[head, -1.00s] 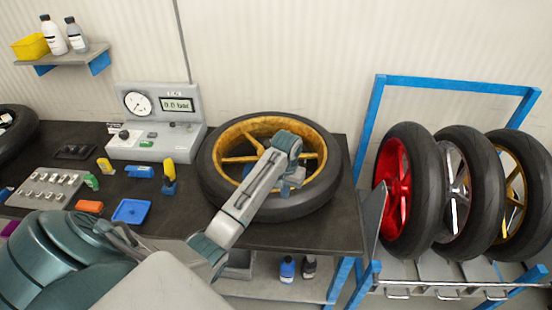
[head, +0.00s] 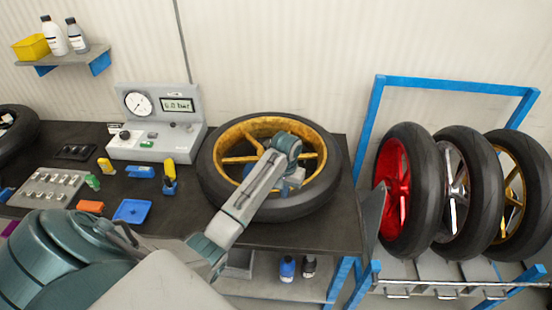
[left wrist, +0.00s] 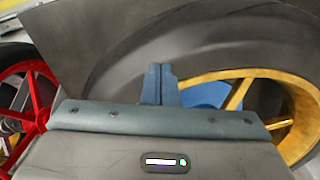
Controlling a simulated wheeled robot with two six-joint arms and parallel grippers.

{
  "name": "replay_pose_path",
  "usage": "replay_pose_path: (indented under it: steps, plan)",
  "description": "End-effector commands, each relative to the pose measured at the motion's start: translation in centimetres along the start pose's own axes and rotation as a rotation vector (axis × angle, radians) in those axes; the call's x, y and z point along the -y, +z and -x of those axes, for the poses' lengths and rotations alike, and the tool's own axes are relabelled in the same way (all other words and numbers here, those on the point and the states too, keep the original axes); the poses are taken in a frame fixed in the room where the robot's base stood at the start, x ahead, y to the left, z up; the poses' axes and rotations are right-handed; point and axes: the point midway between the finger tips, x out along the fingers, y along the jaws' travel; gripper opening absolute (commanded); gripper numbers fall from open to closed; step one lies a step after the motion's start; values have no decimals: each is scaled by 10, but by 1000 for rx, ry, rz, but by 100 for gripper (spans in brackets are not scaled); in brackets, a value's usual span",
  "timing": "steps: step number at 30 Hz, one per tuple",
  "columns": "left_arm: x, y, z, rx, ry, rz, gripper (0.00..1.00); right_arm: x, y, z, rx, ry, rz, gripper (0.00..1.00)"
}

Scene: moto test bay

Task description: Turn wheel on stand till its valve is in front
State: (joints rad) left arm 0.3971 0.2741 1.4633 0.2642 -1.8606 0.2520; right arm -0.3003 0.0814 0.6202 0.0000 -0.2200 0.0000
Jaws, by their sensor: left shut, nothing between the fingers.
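A wheel with a black tyre and gold rim (head: 240,130) lies flat on the dark bench, and its gold rim also shows in the left wrist view (left wrist: 292,128). A blue part, likely the stand, shows between the spokes in the left wrist view (left wrist: 203,95). My left gripper (head: 286,188) reaches over the near right part of the wheel. In the left wrist view its blue fingers (left wrist: 159,84) are shut and empty, in front of the tyre; I cannot tell whether they touch the wheel. I cannot make out the valve. My right gripper is not in view.
A grey gauge box (head: 155,140) stands left of the wheel. Small tools, a blue tray (head: 132,211) and a grey socket board (head: 45,187) lie farther left. A blue rack (head: 375,100) with three upright wheels stands right of the bench.

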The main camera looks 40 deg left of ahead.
Motion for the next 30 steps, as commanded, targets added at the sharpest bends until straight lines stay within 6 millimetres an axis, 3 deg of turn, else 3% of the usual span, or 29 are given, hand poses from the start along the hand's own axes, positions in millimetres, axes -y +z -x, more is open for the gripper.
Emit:
replay_pose_path:
  steps: [30]
  plan:
    - [46,24,-2,7,-3,1,0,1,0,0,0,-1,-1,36]
